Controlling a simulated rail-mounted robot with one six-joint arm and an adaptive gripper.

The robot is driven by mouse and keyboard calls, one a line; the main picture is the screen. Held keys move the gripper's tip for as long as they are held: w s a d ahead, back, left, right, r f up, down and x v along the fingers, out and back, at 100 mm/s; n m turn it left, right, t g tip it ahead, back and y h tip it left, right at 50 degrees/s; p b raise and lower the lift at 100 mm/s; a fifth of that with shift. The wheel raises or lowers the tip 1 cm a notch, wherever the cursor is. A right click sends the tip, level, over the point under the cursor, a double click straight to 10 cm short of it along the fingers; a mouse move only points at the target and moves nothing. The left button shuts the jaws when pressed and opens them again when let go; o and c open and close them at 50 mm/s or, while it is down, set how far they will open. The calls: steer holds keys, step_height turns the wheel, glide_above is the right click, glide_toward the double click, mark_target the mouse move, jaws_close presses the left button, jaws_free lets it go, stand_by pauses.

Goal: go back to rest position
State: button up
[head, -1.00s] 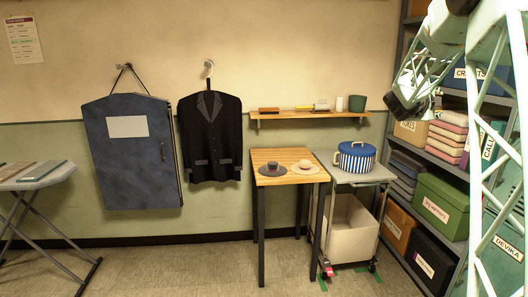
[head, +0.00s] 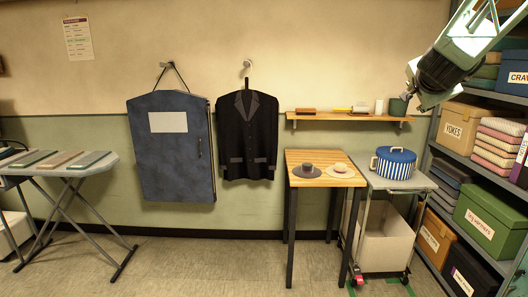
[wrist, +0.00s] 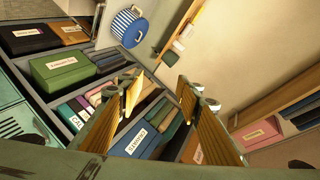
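My gripper (head: 409,84) is at the upper right of the head view, at the end of my raised arm. It appears in front of the wall shelf's right end and the tall shelving. In the wrist view, the two fingers of my gripper (wrist: 160,90) stand apart with nothing between them. The gripper is open and empty.
Tall shelving (head: 468,98) with boxes stands at the right. A striped pot (head: 393,163) sits on a cart beside a wooden table (head: 300,181) with two hats. A jacket (head: 247,135) and garment bag (head: 170,165) hang on the wall. An ironing board (head: 105,168) is at left.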

steer(key=s+a+f+n+g+y, duration=0.25)
steer(key=s+a+n, duration=0.25)
steer(key=s+a, duration=0.65)
steer(key=s+a+f+n+g+y, duration=0.1)
steer(key=s+a+f+n+y, duration=0.3)
steer(key=s+a, duration=0.75)
steer(key=s+a+f+n+g, duration=0.1)
steer(key=s+f, duration=0.3)
steer(key=s, duration=0.7)
steer(key=s+a+f+n+g, duration=0.2)
steer(key=s+f+n, duration=0.2)
steer(key=s, duration=0.8)
steer(key=s+a+f+n+g, duration=0.2)
steer(key=s+f, duration=0.3)
steer(key=s, duration=0.7)
steer(key=shift+a+f+n, duration=0.15)
steer(key=shift+a+n, duration=0.15)
steer(key=shift+w+h, duration=0.1)
steer(key=shift+h, duration=0.15)
